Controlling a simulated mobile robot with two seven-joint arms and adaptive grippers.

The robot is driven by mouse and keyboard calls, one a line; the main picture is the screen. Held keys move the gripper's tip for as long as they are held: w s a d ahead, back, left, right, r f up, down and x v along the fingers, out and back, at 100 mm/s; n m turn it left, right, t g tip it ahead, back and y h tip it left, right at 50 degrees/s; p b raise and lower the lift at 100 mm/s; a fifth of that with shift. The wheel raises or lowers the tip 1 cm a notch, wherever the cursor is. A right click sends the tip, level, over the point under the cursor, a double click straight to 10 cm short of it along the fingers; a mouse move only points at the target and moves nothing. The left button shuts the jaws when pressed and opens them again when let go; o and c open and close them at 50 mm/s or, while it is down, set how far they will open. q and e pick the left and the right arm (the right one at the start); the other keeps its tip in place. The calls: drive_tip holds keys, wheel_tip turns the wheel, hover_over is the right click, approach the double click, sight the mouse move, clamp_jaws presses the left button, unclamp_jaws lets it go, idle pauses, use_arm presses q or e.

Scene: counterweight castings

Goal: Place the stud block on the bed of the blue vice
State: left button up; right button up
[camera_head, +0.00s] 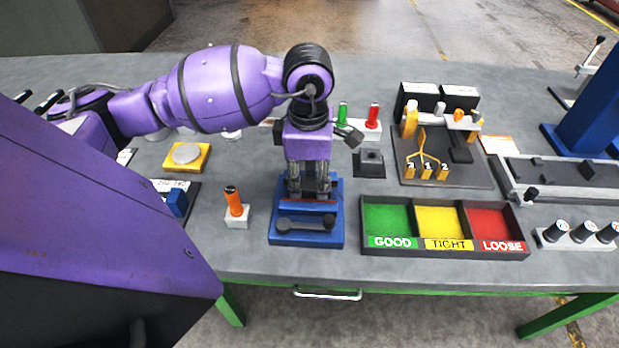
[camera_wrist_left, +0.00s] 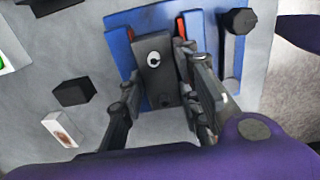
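The blue vice (camera_head: 338,208) stands near the front edge of the bench, with red-edged jaws and a dark handle bar at its front. It also shows in the left wrist view (camera_wrist_left: 118,45). My left gripper (camera_head: 309,192) points down over its bed. A dark grey block marked C, which I take as the stud block (camera_wrist_left: 155,88), is between the fingers, which look closed on its sides. It lies over the vice between the red strips; whether it touches the bed is hard to tell. In the head view the fingers mostly hide the block. My right gripper is not in view.
A sorting tray (camera_head: 447,250) with green, yellow and red compartments is right of the vice. An orange-handled tool in a white stand (camera_head: 237,217) is to its left. A small dark block (camera_head: 370,163) and a fixture board (camera_head: 470,176) are behind, to the right.

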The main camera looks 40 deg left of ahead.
sight(309, 183)
use_arm(q)
drive_tip(key=o, duration=0.4)
drive_tip(key=shift+s+d+f, duration=0.1)
drive_tip(key=shift+s+f, duration=0.25)
drive_tip(key=shift+f, duration=0.35)
drive_tip(key=shift+o, duration=0.2)
drive_tip(key=shift+w, duration=0.1)
drive_tip(key=shift+r, duration=0.15)
wheel_tip(309, 183, up, 14)
drive_tip(key=shift+w+f, duration=0.15)
drive_tip(key=shift+f, duration=0.1)
